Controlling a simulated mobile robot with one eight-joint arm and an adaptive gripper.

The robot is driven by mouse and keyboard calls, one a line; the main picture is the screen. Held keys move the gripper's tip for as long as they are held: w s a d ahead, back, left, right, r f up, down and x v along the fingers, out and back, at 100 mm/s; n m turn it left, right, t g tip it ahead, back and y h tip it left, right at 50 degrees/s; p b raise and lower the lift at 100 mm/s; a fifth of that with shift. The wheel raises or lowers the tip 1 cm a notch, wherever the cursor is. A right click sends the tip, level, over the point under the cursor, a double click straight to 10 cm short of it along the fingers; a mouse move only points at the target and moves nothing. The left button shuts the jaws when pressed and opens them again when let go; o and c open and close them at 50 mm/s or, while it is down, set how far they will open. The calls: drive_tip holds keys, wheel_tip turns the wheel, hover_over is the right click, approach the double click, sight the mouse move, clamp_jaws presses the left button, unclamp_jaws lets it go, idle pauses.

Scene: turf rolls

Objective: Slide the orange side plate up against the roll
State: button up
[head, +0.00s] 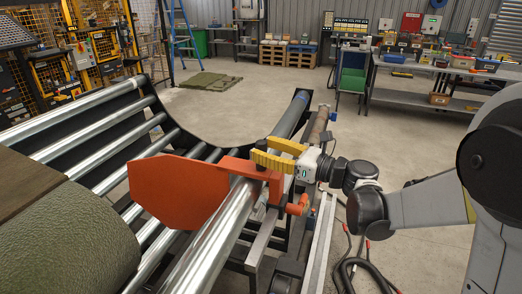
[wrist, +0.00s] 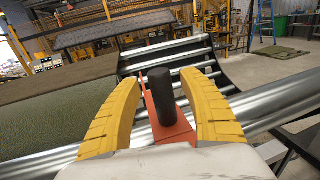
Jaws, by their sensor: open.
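The orange side plate (head: 178,192) stands upright over the metal rollers in the head view. Its orange bracket (head: 258,178) reaches right along a shiny rail. The green turf roll (head: 75,240) lies at the lower left, with a visible gap between it and the plate. My gripper (head: 272,154) has yellow fingers and is at the bracket's right end. In the wrist view my gripper (wrist: 162,115) is open, with a finger on each side of a black upright handle (wrist: 163,97) on the orange bracket (wrist: 168,132).
Steel rollers (head: 100,175) run across a black curved frame (head: 185,125). Dark cables (head: 350,270) lie on the floor at the lower right. Flat green turf (head: 211,83) lies on the floor behind. Workbenches (head: 430,95) stand farther back; the floor between is mostly clear.

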drive_tip(key=shift+w+a, duration=0.3)
drive_tip(key=shift+a, duration=0.15)
drive_tip(key=shift+c, duration=0.3)
clamp_jaws()
drive_tip(key=s+a, duration=0.5)
drive_tip(key=s, duration=0.8)
drive_tip(key=shift+s, duration=0.25)
drive_tip(key=shift+o, duration=0.3)
unclamp_jaws()
drive_tip(key=shift+d, duration=0.1)
